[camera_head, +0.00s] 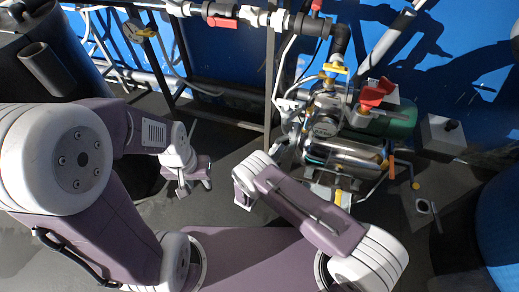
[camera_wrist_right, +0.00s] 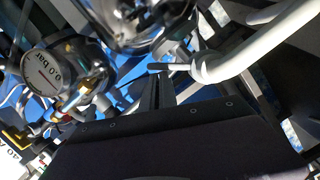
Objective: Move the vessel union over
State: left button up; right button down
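A shiny metal vessel (camera_head: 345,155) lies in the pump and valve assembly right of centre in the head view. I cannot tell for certain which fitting is the vessel union. A round gauge reading 0.0 bar (camera_wrist_right: 43,72) and a shiny metal body (camera_wrist_right: 140,25) show in the right wrist view. My left gripper (camera_head: 195,187) is open and empty, well left of the assembly. My right gripper (camera_head: 243,200) is left of the assembly, mostly hidden behind its own wrist. In the right wrist view its dark fingers (camera_wrist_right: 158,90) are close together below the metal body; their gap is unclear.
A pale curved pipe (camera_wrist_right: 245,55) runs close to my right gripper. A grey box (camera_head: 441,135) stands right, and a blue drum (camera_head: 500,230) at the far right. Dark floor lies between my grippers.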

pick_arm(q)
jog(key=shift+r, duration=0.1)
pick_arm(e)
jog(key=shift+d, duration=0.15)
dwell(0.3)
